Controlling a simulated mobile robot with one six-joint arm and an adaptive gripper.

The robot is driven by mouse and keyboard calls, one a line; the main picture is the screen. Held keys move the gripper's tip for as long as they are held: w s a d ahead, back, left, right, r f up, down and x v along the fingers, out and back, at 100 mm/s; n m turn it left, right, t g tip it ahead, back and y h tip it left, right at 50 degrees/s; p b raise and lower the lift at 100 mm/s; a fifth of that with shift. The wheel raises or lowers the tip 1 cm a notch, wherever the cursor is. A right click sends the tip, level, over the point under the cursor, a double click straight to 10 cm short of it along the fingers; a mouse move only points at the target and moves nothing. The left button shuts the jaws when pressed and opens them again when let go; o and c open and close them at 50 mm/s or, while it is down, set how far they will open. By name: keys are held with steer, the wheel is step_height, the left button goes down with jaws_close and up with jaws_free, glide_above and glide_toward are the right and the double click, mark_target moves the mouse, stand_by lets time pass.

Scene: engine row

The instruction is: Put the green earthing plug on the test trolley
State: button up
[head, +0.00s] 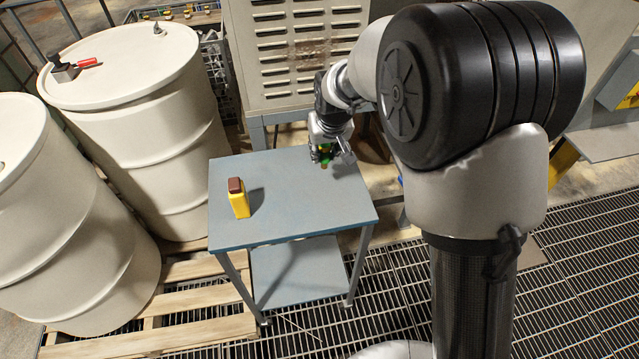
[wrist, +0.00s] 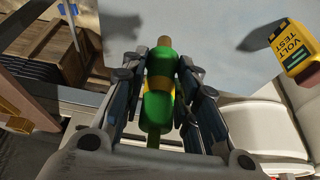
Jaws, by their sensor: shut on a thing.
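The green earthing plug (wrist: 159,92), with a yellow band and a brown tip, is between the fingers of my gripper (wrist: 162,85) in the wrist view. My gripper is shut on it. In the head view my gripper (head: 325,150) is over the back right part of the test trolley's blue-grey top (head: 295,205). The plug (head: 325,151) shows there only as a small green patch, mostly hidden by the fingers. Its brown tip points at the trolley top; I cannot tell whether it touches.
A yellow volt tester with a brown top (head: 238,198) stands on the trolley's left side. Cream drums (head: 150,120) stand to the left on a wooden pallet (head: 190,300). A louvred cabinet (head: 290,50) is behind the trolley. The front middle of the trolley top is clear.

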step_height(320, 180, down, 11)
steer(key=b, duration=0.2)
steer(key=shift+s+b, duration=0.1)
steer(key=shift+b, duration=0.3)
steer(key=shift+f, duration=0.1)
steer(key=o, duration=1.1)
steer(key=shift+r, duration=0.3)
steer(key=p+v, duration=0.3)
steer(key=v, duration=0.9)
steer(key=shift+s+d, duration=0.1)
